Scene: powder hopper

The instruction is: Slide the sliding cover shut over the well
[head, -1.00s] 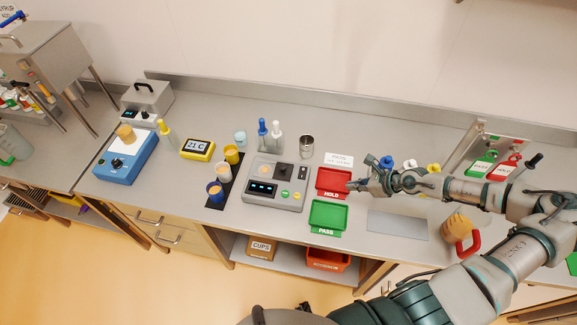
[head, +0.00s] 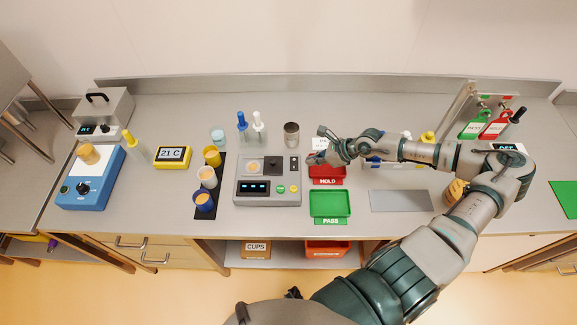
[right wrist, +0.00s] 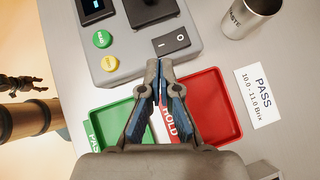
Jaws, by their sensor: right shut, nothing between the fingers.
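The grey instrument (head: 268,192) stands mid-bench, with a lit display and green and yellow buttons on its front. Its round tan well (head: 253,167) shows uncovered on top. The dark sliding cover (head: 273,165) sits to the right of the well. In the right wrist view part of the dark cover (right wrist: 150,10) shows at the top edge; the well is out of that frame. My right gripper (head: 312,159) is shut and empty, just right of the instrument, above the red HOLD tray (head: 327,174). The wrist view shows its fingertips (right wrist: 158,68) together near the black rocker switch (right wrist: 171,41).
The green PASS tray (head: 330,204) lies in front of the HOLD tray. A metal cup (head: 291,134) and droppers stand behind the instrument. Several small cups stand on a dark strip (head: 221,170) to its left. A grey mat (head: 400,201) lies to the right.

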